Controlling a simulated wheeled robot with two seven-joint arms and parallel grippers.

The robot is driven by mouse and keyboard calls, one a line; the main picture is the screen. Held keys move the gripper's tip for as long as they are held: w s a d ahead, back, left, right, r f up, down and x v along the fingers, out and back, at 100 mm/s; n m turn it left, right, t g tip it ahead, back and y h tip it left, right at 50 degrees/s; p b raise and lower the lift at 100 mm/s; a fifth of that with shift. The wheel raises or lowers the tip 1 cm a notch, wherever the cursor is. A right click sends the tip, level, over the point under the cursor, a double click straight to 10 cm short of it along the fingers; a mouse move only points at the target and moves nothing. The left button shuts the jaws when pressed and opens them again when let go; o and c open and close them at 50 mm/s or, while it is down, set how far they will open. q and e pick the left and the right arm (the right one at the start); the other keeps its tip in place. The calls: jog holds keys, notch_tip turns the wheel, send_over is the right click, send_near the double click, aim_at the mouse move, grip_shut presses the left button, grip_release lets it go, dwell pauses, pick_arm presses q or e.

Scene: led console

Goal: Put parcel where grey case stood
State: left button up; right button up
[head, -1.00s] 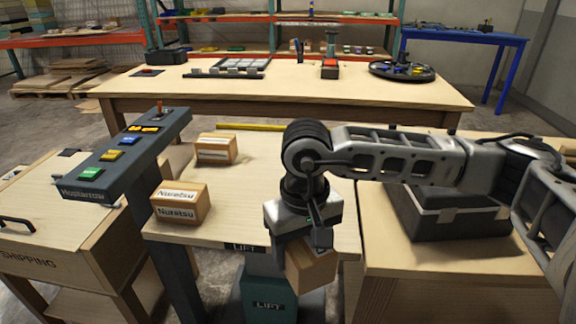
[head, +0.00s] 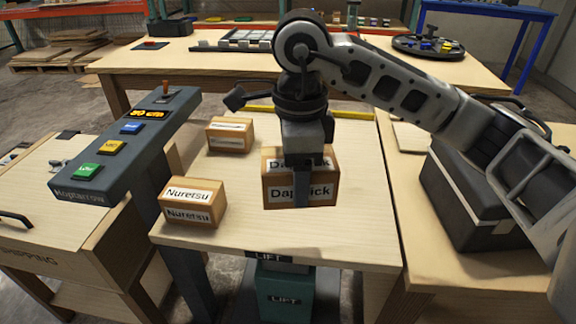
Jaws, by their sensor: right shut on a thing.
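A cardboard parcel with a white label reading "Dap…ick" (head: 325,190) is in my right gripper (head: 302,188). The gripper points down and is shut on it, and a finger covers the middle of the label. The parcel is over the front right part of the wooden lift table (head: 235,235); I cannot tell whether it touches the top. The dark grey case (head: 447,208) with a pale band stands on the wooden table at the right, partly hidden by my right arm. My left gripper is not in view.
Two "Nuretsu" boxes stand on the lift table, one front left (head: 190,203) and one behind (head: 229,134). A button console (head: 120,160) is at the left, beside a shipping crate (head: 60,262). A pale flat patch (head: 410,137) lies behind the case.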

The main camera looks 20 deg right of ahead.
jog(key=shift+w+r+m, duration=0.1)
jog(key=shift+r+m, duration=0.3)
jog(key=shift+m, duration=0.7)
jog(key=w+d+f, duration=0.2)
jog(key=d, duration=0.1)
jog(key=w+d+f, duration=0.2)
jog(key=d+f, duration=0.1)
jog(key=d, duration=0.1)
jog(key=w+d+f, duration=0.2)
jog(key=d+f, duration=0.1)
jog(key=d, duration=0.1)
jog(key=shift+w+f, duration=0.2)
jog(key=shift+w, duration=0.1)
jog(key=shift+w+d+f, duration=0.3)
jog(key=shift+d+f, duration=0.15)
jog(key=shift+f, duration=0.25)
notch_tip(320, 180, down, 3)
jog(key=shift+f+p, duration=0.1)
jog(key=shift+p, duration=0.25)
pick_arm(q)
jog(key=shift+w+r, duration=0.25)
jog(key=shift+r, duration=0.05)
